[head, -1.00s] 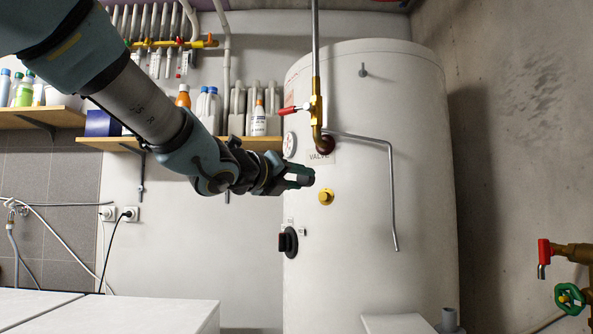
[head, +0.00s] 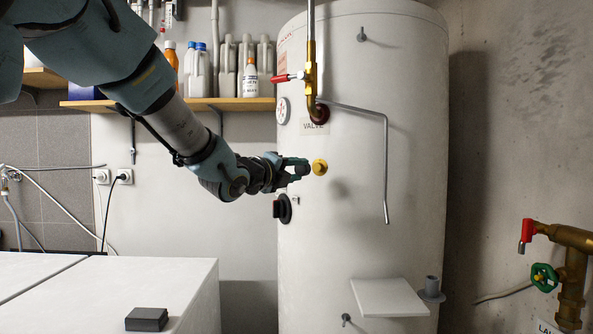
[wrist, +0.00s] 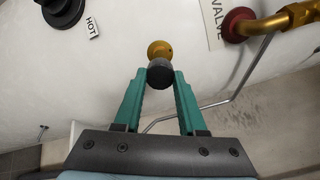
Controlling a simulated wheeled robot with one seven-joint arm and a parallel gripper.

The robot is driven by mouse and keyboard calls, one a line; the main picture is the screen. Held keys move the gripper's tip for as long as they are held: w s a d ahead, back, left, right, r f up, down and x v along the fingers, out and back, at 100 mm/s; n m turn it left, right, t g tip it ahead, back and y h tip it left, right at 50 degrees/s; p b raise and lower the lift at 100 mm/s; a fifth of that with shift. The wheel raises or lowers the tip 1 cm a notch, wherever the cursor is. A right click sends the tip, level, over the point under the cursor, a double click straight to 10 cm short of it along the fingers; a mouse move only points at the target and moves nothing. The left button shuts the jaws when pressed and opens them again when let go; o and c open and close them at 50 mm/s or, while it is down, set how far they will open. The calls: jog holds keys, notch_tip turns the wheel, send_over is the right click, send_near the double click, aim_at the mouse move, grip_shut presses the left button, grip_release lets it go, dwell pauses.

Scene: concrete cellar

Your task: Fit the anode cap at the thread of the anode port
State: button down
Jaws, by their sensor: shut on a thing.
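The anode port is a round brass fitting (head: 320,167) on the front of the white boiler (head: 360,240). It also shows in the wrist view (wrist: 159,48), with a small dark spot on its face. My gripper (head: 297,168) is shut on the anode cap (wrist: 160,74), a dark grey round piece between the teal fingertips. The cap is just in front of the port and hides its near side in the wrist view. In the head view, the fingertips are just left of the port. I cannot tell whether cap and port touch.
A brass pipe with a red-handled valve (head: 290,77) runs down above the port. A bent grey rod (head: 386,150) hangs to its right. A black knob (head: 283,208) sits below left. A small white shelf (head: 388,297) juts out lower down. A dark block (head: 147,319) lies on the white cabinet.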

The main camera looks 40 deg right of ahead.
jog(key=shift+d+f+b, duration=0.15)
jog(key=shift+b, duration=0.3)
jog(key=shift+b+x, duration=0.4)
jog(key=shift+x, duration=2)
jog(key=s+a+r+b, duration=0.4)
jog(key=s+a, duration=0.4)
jog(key=a, duration=0.4)
jog(key=shift+a+r, duration=0.15)
jog(key=shift+a, duration=0.25)
